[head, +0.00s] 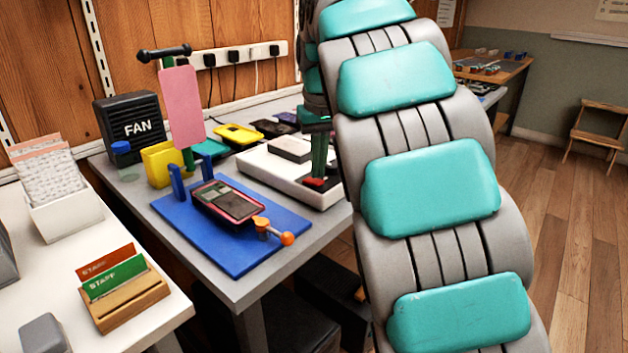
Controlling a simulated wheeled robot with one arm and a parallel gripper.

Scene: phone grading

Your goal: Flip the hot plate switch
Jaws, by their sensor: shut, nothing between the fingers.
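The hot plate (270,176) looks to be the low white unit with a dark plate (292,149) on top, at the back right of the grey bench. A small red part (317,183), seemingly its switch, shows at its front right. My gripper (318,176) points down, its fingers shut and empty, with the tips right at the red part. I cannot tell whether they touch it. My large grey and teal arm hides the right side of the hot plate. The switch's position is too small to tell.
A blue mat (232,250) with a phone (228,204) clamped on it lies in front. A pink panel on a stand (181,105), a yellow holder (160,165) and a black fan box (130,127) stand left. Several phones lie behind. Sign cards (115,278) stand on the white table.

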